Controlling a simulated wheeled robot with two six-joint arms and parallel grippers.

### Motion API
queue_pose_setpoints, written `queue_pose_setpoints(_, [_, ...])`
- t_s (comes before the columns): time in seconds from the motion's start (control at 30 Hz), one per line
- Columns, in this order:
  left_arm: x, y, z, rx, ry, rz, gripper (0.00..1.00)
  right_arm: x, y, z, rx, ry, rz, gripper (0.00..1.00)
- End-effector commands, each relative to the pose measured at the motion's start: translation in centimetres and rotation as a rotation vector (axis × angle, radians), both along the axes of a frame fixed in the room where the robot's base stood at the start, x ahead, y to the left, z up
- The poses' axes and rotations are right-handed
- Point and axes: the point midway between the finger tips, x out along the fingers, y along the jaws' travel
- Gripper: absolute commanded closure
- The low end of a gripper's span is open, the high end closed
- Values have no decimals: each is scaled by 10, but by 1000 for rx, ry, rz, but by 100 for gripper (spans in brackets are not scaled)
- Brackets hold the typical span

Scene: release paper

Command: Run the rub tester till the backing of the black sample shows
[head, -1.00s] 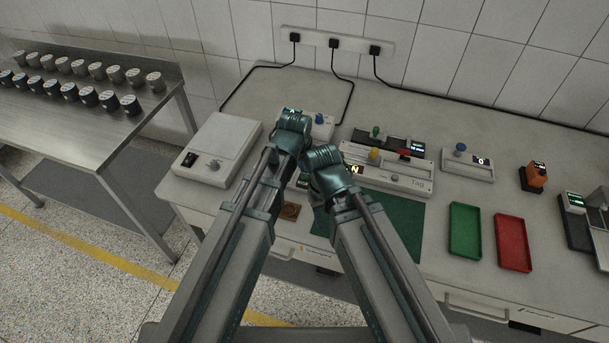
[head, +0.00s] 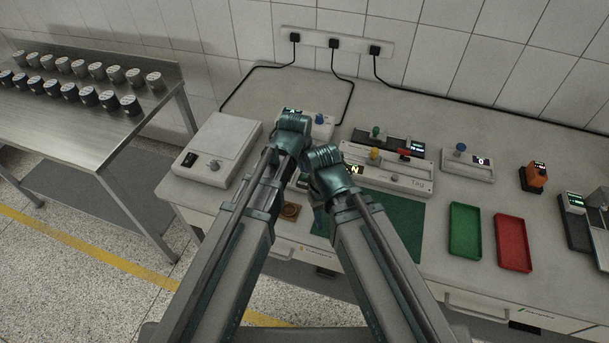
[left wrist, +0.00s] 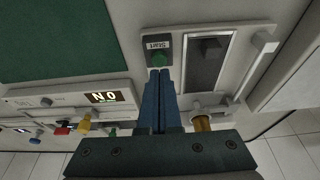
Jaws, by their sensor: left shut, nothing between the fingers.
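In the left wrist view, my left gripper (left wrist: 160,75) is shut with nothing between its blue fingers. Beside the button is a dark strip (left wrist: 205,75) in a grey frame with a dark block (left wrist: 211,47) over one end; this looks like the rub tester with the black sample. No worn patch is clear on the strip. In the head view, the two arms cover most of this area.
A device with an N display and a Tag label (head: 417,184) stands right of my arms. A green tray (head: 465,231) and a red tray (head: 513,243) lie further right. A pale box (head: 213,150) stands left. The steel table (head: 100,125) holds several small pots.

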Motion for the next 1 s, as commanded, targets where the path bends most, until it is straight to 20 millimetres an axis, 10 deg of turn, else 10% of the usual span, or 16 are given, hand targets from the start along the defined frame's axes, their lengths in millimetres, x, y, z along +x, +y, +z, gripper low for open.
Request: queue_pose_setpoints(1.0, [0, 0, -10, 0, 0, 0, 100, 0, 0, -10, 0, 0, 0, 50])
